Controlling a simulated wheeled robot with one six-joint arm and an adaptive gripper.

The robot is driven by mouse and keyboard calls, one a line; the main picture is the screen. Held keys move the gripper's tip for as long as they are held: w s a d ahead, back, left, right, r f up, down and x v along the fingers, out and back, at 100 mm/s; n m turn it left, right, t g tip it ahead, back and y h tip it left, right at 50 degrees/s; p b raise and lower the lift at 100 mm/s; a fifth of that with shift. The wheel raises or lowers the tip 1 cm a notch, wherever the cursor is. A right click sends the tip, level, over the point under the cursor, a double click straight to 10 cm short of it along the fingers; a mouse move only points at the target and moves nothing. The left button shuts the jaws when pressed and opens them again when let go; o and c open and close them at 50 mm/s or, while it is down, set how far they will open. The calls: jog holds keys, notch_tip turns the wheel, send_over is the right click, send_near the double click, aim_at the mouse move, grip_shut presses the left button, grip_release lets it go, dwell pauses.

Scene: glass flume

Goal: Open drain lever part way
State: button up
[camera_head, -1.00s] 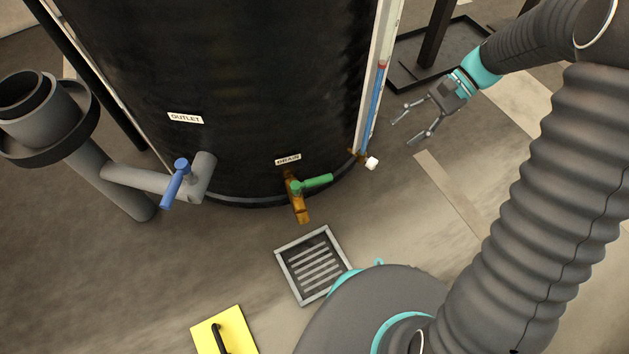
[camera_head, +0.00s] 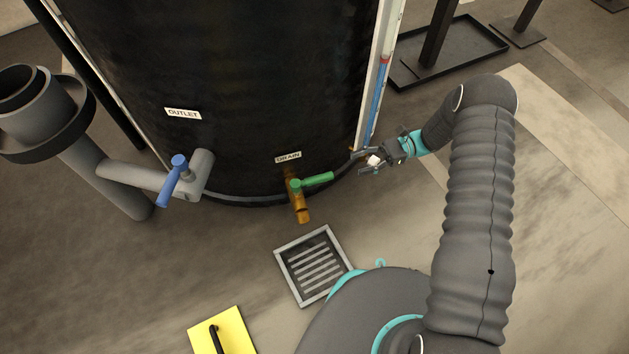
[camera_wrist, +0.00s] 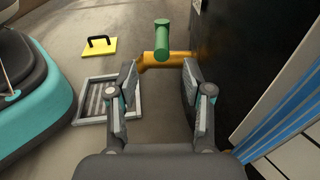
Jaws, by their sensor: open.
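The green drain lever (camera_head: 318,180) sits on the brass drain valve (camera_head: 300,206) at the foot of the black tank, under the DRAIN label (camera_head: 288,157). In the head view the lever points right, toward my gripper (camera_head: 366,160). My gripper is open and empty, to the right of the lever and apart from it, close to the gauge tube's lower end. In the wrist view the lever (camera_wrist: 162,40) shows ahead between the two open fingers (camera_wrist: 158,88), with the brass valve (camera_wrist: 180,58) behind it.
A floor grate (camera_head: 314,265) lies below the valve. The blue outlet lever (camera_head: 174,181) is on the grey pipe at left. The gauge tube (camera_head: 378,105) runs up the tank's right side, close to my gripper. A yellow plate with a black handle (camera_head: 236,330) lies on the floor.

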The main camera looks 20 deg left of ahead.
aim_at(314, 181)
jog(key=shift+m+y, duration=0.3)
jog(key=shift+y, duration=0.1)
jog(key=x, duration=0.5)
jog(key=f+x, duration=0.1)
jog(key=x, duration=0.3)
jog(key=f+x, duration=0.1)
jog(key=x, duration=0.4)
jog(key=shift+s+a+f, duration=0.1)
jog(key=shift+s+f, duration=0.15)
jog(key=shift+s, duration=0.05)
jog(key=shift+c, duration=0.3)
grip_shut()
